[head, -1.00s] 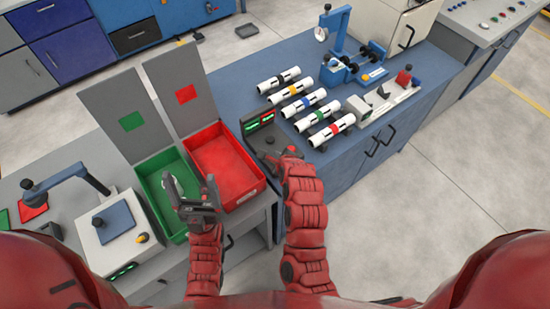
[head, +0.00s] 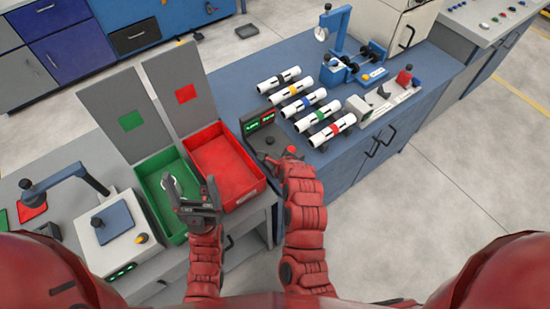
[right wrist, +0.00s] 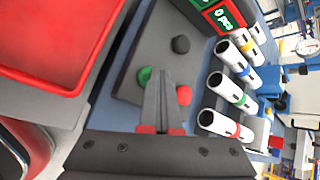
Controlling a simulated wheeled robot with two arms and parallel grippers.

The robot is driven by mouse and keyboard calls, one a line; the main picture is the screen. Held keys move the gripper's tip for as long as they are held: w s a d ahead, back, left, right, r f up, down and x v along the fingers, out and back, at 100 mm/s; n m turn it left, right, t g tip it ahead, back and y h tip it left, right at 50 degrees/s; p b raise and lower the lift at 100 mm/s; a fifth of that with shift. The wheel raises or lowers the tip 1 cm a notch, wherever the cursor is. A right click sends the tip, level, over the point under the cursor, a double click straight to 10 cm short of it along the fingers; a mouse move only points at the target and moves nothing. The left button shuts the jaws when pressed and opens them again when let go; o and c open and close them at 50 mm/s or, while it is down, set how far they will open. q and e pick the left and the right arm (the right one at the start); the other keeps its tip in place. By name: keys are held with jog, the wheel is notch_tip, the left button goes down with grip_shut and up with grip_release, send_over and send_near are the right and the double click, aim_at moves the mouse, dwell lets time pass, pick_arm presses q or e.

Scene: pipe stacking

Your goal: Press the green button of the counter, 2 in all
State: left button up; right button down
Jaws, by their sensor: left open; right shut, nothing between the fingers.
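The counter (head: 258,142) is a dark box on the blue bench, right of the red bin. In the right wrist view its panel (right wrist: 160,28) carries a green button (right wrist: 144,76), a red button (right wrist: 184,95) and a black knob (right wrist: 181,44). Its display (right wrist: 220,17) shows part of a reading, "0 pcs". My right gripper (right wrist: 162,80) is shut and empty, its tips over the panel between the green and red buttons, close beside the green one. I cannot tell whether they touch it.
A green bin (head: 150,184) and a red bin (head: 247,190) stand left of the counter. Several white pipes with coloured bands (head: 310,107) lie to its right. A blue press (head: 338,70) stands behind them. A scale-like box (head: 97,247) is at the left.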

jog(key=shift+r+p, duration=0.5)
jog(key=shift+r, duration=0.35)
jog(key=shift+r+p, duration=1.7)
jog(key=shift+r, duration=0.9)
jog(key=shift+f, duration=0.1)
dwell(0.4)
